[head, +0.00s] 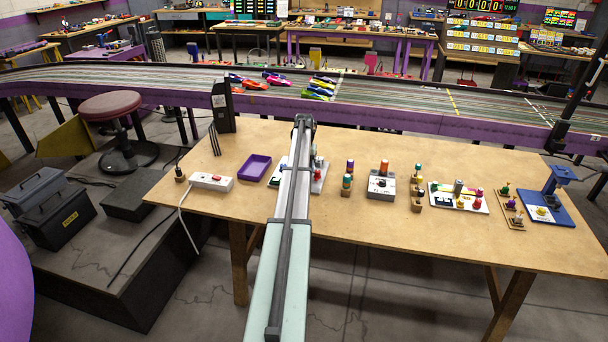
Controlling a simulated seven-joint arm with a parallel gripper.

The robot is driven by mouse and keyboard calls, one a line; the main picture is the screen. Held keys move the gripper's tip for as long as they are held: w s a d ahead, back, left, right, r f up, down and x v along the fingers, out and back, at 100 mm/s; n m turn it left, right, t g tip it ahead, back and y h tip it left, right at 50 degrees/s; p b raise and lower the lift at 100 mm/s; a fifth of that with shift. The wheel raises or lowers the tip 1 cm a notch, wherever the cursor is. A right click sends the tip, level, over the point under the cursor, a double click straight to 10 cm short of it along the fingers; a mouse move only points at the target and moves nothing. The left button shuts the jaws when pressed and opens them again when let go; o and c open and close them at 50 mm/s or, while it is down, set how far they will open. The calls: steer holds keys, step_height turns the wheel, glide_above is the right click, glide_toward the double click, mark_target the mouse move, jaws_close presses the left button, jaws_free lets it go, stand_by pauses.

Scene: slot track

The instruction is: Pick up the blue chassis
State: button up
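I cannot pick out a separate blue chassis for certain in the head view. My arm runs up the middle of the picture and ends in a dark joint over the bench's far edge. My gripper's fingers do not show; they are hidden behind the arm or out of view.
The wooden bench (400,235) has a clear front. On it are a purple tray (255,168), a white power strip (211,181), a grey box (381,186), a parts plate (458,197) and a blue stand (546,208). Behind runs the slot track (420,105) with several cars.

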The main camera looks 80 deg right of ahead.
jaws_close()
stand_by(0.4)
